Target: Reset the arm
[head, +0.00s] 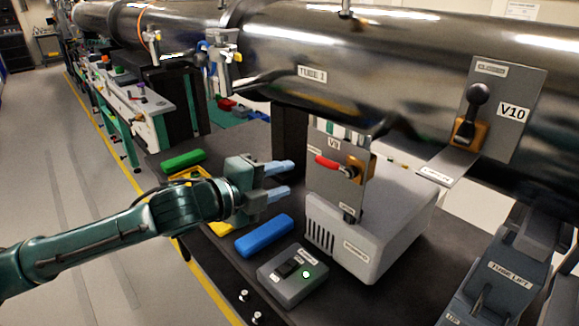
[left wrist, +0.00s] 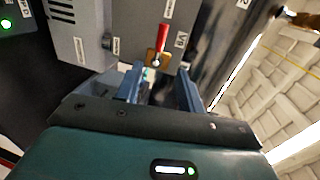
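My left arm reaches in from the left in the head view. Its gripper (head: 289,179) is over the dark bench top, pointing right toward the V9 valve plate (head: 341,191). The two blue fingers are apart, with nothing held between them. The left wrist view also shows the open fingers (left wrist: 159,84), with the red valve handle (left wrist: 163,40) beyond them. In the head view, the red handle (head: 327,162) lies to the right of the fingertips, apart from them. My right gripper is not in view.
A green block (head: 183,160), yellow tray (head: 181,177) and blue block (head: 264,236) lie around the gripper. TUBE 1 (head: 400,58) runs above; V10's plate (head: 516,128) is right.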

